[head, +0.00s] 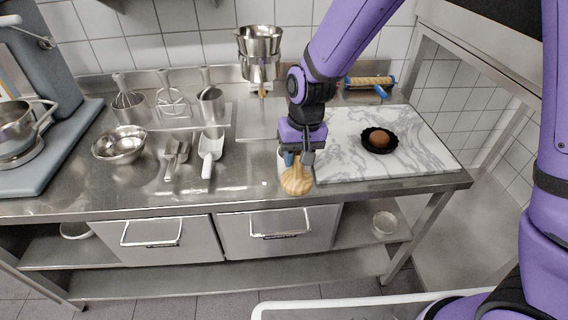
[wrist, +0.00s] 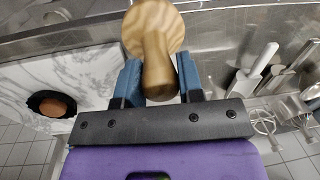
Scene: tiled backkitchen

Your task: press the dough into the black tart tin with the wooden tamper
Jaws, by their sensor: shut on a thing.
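The wooden tamper (head: 296,181) is upright in my gripper (head: 297,157), at the left edge of the marble slab near the front of the steel table. In the wrist view the gripper (wrist: 158,88) has its blue fingers on both sides of the tamper's handle, and the tamper's broad round base (wrist: 153,22) shows beyond. I cannot tell whether the base touches the table. The black tart tin (head: 379,148) lies on the slab to the right of the gripper, with a brown ball of dough (head: 379,139) in it. The tin also shows at the left in the wrist view (wrist: 38,105).
The marble slab (head: 430,160) is otherwise clear around the tin. A rolling pin (head: 368,82) lies behind it. Scoops (head: 210,150), steel bowls (head: 120,150) and whisk-like tools (head: 172,100) stand to the left. A stand mixer (head: 45,110) is at the far left.

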